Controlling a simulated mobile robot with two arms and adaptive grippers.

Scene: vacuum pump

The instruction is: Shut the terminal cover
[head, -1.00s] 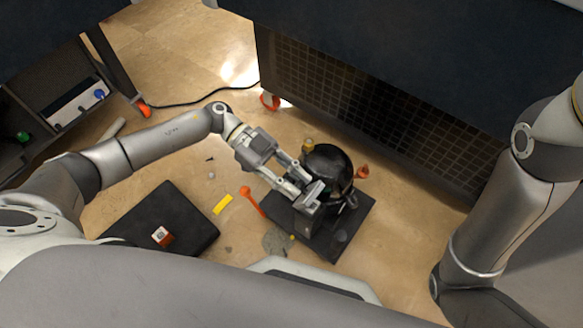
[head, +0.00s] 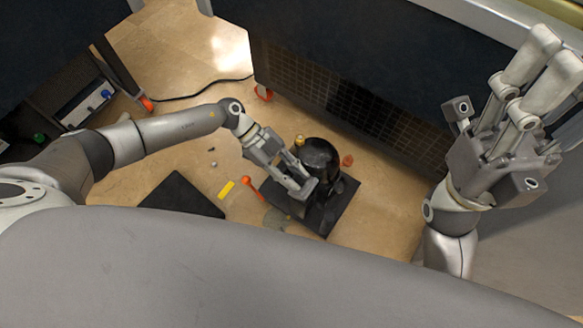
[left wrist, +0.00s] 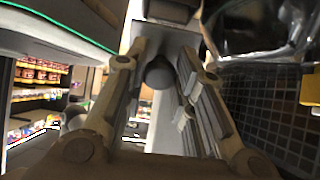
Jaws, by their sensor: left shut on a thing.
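The black vacuum pump (head: 320,157) stands on a dark base plate (head: 338,214) on the floor, its domed body uppermost. My left gripper (head: 304,188) reaches in from the left at the pump's near side. It is shut on a small grey flat part there, which looks like the terminal cover; the fingers mostly hide it in the head view. In the left wrist view the grey cover (left wrist: 166,36) spans the fingertips, with a dark rounded part behind. How far the cover stands open cannot be told. My right gripper (head: 556,55) is raised at the right, empty, fingers apart.
A black flat case (head: 180,195), a yellow strip (head: 226,188) and an orange-headed tool (head: 247,181) lie left of the pump. A dark cabinet with a grille (head: 345,100) stands behind. An orange piece (head: 347,160) lies right of the pump.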

